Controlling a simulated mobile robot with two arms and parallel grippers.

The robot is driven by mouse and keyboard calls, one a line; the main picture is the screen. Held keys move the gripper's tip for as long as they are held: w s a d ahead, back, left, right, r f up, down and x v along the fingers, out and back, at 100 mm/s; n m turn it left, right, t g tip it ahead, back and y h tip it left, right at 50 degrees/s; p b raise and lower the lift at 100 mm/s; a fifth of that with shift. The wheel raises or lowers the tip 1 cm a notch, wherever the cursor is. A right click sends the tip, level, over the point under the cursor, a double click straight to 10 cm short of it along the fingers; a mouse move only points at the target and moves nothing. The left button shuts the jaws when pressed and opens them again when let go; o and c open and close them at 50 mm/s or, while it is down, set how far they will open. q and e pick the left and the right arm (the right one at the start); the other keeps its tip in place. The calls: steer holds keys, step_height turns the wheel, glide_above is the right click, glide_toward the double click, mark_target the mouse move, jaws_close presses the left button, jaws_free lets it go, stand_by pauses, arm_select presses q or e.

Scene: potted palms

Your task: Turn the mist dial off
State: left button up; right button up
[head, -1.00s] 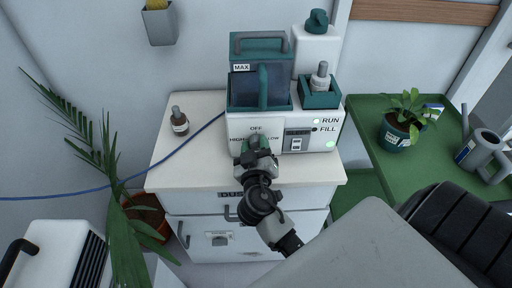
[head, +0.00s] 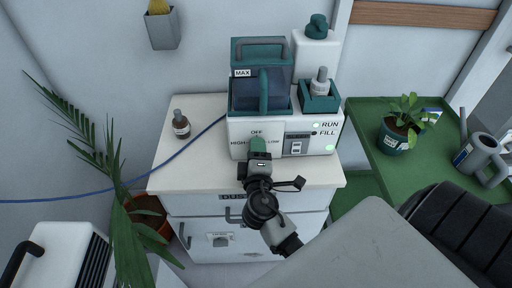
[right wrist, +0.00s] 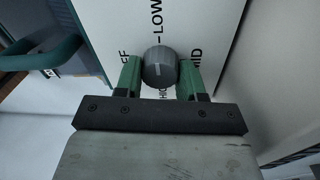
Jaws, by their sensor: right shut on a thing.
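The mist machine (head: 240,150) is a white and teal unit on a cabinet, with OFF, HIGH and LOW lettering on its front. Its mist dial (right wrist: 160,68) is a round grey knob with a pale mark, seen between the green fingers in the right wrist view. The mark's exact direction is hard to tell. The gripper hides the dial in the head view. My right gripper (head: 258,147) is shut on the dial, and its fingers (right wrist: 160,80) flank it on both sides. My left gripper is not in view.
The white cabinet (head: 180,178) carries a brown dropper bottle (head: 180,126) at its left. A blue hose (head: 150,172) crosses from the left to the machine. A green bench (head: 365,150) with a potted plant (head: 396,134) stands at right. A potted palm (head: 150,215) is at left.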

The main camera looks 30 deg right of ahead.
steer(key=n+p, duration=0.2)
steer(key=n, duration=0.3)
steer(key=n+p, duration=0.3)
steer(key=n, duration=0.1)
steer(key=shift+n+y, duration=0.3)
steer(key=shift+n, duration=0.1)
steer(key=n+p, duration=0.3)
steer(key=n, duration=0.1)
steer(key=shift+s+d+n, duration=0.1)
steer(key=shift+n, duration=0.2)
steer(key=shift+f+n+y+p, duration=0.15)
steer(key=shift+n+y+p, duration=0.15)
steer(key=shift+n+p, duration=1.35)
steer(key=shift+f+n, duration=0.1)
steer(key=shift+n, duration=0.25)
steer(key=o, duration=0.9)
steer(key=shift+o, duration=0.2)
steer(key=b+v, duration=0.2)
steer(key=v, duration=0.9)
